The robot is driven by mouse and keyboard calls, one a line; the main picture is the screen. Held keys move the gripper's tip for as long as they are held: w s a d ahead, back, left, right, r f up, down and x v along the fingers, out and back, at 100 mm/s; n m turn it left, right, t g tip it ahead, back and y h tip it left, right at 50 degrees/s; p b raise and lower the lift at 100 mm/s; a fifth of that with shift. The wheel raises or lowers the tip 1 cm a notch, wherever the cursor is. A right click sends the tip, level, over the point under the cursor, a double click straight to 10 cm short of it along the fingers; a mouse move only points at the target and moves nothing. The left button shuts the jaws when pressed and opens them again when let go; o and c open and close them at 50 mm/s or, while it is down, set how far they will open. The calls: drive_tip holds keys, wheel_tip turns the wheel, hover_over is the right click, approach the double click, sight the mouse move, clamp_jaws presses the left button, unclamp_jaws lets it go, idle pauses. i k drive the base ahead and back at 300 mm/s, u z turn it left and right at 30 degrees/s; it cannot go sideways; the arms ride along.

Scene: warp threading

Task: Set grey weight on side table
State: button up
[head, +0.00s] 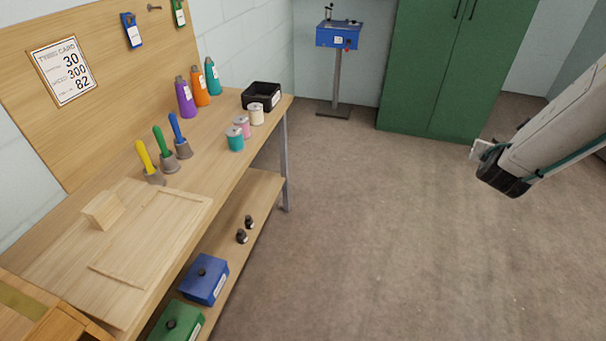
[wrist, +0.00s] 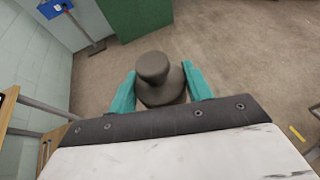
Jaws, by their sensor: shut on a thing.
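The grey weight (wrist: 160,93), a squat body with a round knob on top, sits between the teal fingers of my gripper (wrist: 160,72) in the wrist view. Both fingers press its sides, and it is held clear over the brown floor. In the head view my arm reaches in from the right, its dark end (head: 503,180) over open floor, well away from the bench; the fingers and the weight cannot be made out there. I cannot identify a separate side table in either view.
A wooden workbench (head: 55,247) on the left holds bells, spools, cones and a black bin (head: 262,96). Its lower shelf (head: 262,190) carries two small dark weights and blue and green boxes. A blue device (head: 338,37) on a post and a green cabinet (head: 445,75) stand behind. The middle floor is clear.

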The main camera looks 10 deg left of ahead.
sight(169, 211)
drive_tip(key=i, duration=1.65)
drive_tip(key=u, duration=2.05)
